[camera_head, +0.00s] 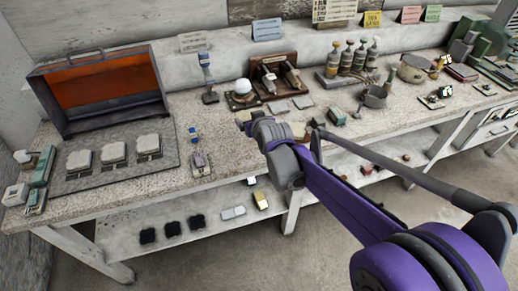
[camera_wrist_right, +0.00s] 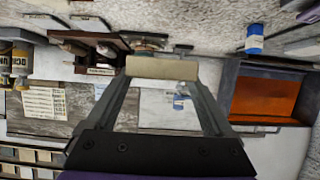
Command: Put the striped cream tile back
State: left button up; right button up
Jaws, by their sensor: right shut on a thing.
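My right gripper (camera_head: 252,121) is above the front part of the workbench, left of the middle tools. In the right wrist view its two fingers (camera_wrist_right: 163,82) are shut on a cream tile (camera_wrist_right: 163,67), held crosswise at the fingertips. The tile shows as a small pale patch in the head view (camera_head: 242,115), mostly hidden by the gripper. I cannot make out stripes on it. Two flat grey tiles (camera_head: 278,106) lie on the bench just right of the gripper. My left gripper is not in view.
An open orange-lined box (camera_head: 100,86) stands at the back left, behind a grey mat (camera_head: 70,184) with pale blocks. A wooden stand (camera_head: 273,72), several bottles (camera_head: 358,56) and a pot (camera_head: 413,68) stand further right. The lower shelf (camera_head: 125,225) holds small items.

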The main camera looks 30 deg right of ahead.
jog(key=shift+w+f, duration=0.1)
jog(key=shift+f, duration=0.3)
jog(key=b, duration=0.1)
send_over(251, 147)
notch_tip(251, 147, down, 5)
jog(key=shift+w+d+f, duration=0.1)
jog(key=shift+w+f, duration=0.05)
jog(key=shift+f, duration=0.05)
jog(key=shift+f+b, duration=0.35)
jog(key=shift+f, duration=1.65)
jog(key=shift+f, duration=0.2)
jog(key=o, duration=1.5)
jog(key=shift+r, duration=0.1)
